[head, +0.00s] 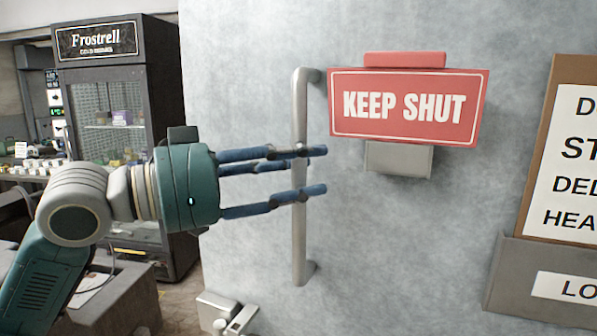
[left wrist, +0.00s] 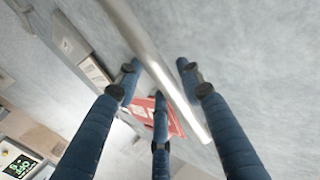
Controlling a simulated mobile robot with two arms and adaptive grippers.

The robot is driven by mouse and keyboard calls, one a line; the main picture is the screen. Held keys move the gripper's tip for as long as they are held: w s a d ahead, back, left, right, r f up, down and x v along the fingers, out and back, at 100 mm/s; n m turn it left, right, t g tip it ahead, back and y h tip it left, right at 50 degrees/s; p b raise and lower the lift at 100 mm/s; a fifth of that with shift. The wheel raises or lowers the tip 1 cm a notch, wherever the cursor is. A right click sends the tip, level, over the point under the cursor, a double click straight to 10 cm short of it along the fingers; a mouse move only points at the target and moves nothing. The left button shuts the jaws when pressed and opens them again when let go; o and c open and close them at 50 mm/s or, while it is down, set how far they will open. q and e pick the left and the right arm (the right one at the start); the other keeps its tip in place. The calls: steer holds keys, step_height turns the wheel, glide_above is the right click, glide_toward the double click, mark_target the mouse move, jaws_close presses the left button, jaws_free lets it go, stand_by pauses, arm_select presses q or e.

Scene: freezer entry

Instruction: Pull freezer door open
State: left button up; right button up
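The grey textured freezer door (head: 400,240) fills the middle of the head view and looks shut. Its long vertical metal handle (head: 300,245) stands left of a red "KEEP SHUT" sign (head: 405,106). My left gripper (head: 322,170) is at the handle's middle height, its blue fingers spread and reaching across the bar. In the left wrist view the handle (left wrist: 165,65) runs diagonally between the spread fingertips of the left gripper (left wrist: 160,85). The fingers look open; I cannot tell whether any touches the bar. My right gripper is not in view.
A black "Frostrell" display fridge (head: 120,100) stands at the left behind my arm. A brown-framed notice board (head: 560,150) and a grey box (head: 540,285) are at the right. A small metal fitting (head: 225,312) sits low beside the door's left edge.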

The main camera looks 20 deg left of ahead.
arm_select(q)
steer(key=shift+d+f, duration=0.1)
steer(key=shift+d, duration=0.1)
steer(key=shift+a, duration=0.2)
steer(key=shift+s+a+f, duration=0.1)
steer(key=shift+s+a, duration=0.05)
steer(key=shift+a, duration=0.1)
steer(key=v, duration=1.1)
steer(key=shift+s, duration=0.25)
steer(key=shift+d, duration=0.1)
